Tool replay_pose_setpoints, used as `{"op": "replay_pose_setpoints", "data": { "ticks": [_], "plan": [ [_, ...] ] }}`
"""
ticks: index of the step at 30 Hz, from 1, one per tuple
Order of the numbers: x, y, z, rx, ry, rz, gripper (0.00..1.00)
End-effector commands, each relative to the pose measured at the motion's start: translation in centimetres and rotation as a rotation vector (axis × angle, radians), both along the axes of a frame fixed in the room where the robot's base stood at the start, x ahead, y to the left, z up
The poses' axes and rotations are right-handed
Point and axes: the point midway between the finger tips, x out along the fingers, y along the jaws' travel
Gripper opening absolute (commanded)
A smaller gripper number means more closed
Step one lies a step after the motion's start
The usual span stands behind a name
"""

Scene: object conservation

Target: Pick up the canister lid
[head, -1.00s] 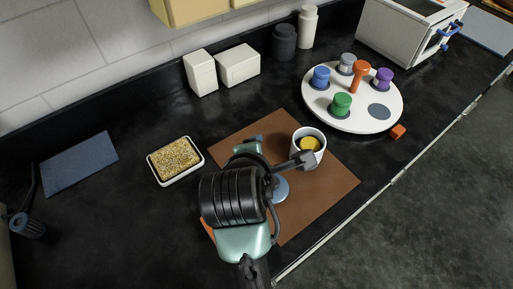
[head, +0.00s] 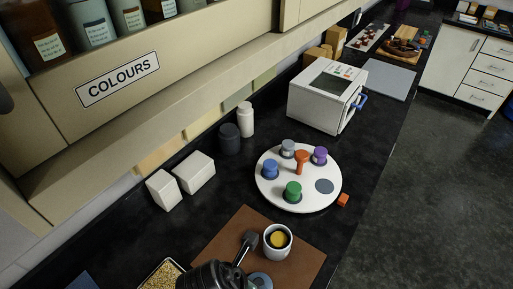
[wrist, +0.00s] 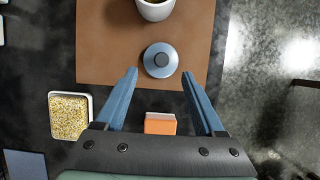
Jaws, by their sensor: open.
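The canister lid (wrist: 160,60), a round blue-grey disc with a small knob, lies on the brown mat (wrist: 110,45). In the head view the lid (head: 260,281) is partly cut off by the bottom edge. The white canister (head: 277,248), with something yellow inside, stands open just beyond it on the mat; its near side (wrist: 155,10) shows at the top of the wrist view. My gripper (wrist: 159,74) is open and empty, its two blue fingers pointing toward the lid, with the lid between and slightly past the tips.
An orange-and-white block (wrist: 160,124) sits between my finger bases in the wrist view. A tray of grainy material (wrist: 69,116) is at left. A white round stand (head: 310,200) with coloured jars is beyond the mat. White boxes (head: 193,173) stand by the wall.

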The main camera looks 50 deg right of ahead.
Motion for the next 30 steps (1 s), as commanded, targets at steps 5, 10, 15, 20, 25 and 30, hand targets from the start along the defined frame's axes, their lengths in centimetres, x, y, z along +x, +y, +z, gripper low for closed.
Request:
{"op": "replay_pose_setpoints", "data": {
  "ticks": [5, 10, 15, 20, 25, 30],
  "plan": [
    [0.0, -1.1, -2.8, 0.000, 0.001, -0.001, 0.71],
    [0.0, -1.5, -3.8, 0.000, -0.001, -0.002, 0.71],
    [-0.3, -1.8, -5.8, 0.002, 0.002, -0.002, 0.71],
    [-0.4, -2.4, -7.9, 0.000, -0.001, -0.002, 0.71],
    [-0.3, -2.7, -8.8, -0.001, -0.004, -0.002, 0.71],
    [-0.3, -2.7, -8.8, -0.001, -0.005, 0.000, 0.71]
  ]
}}
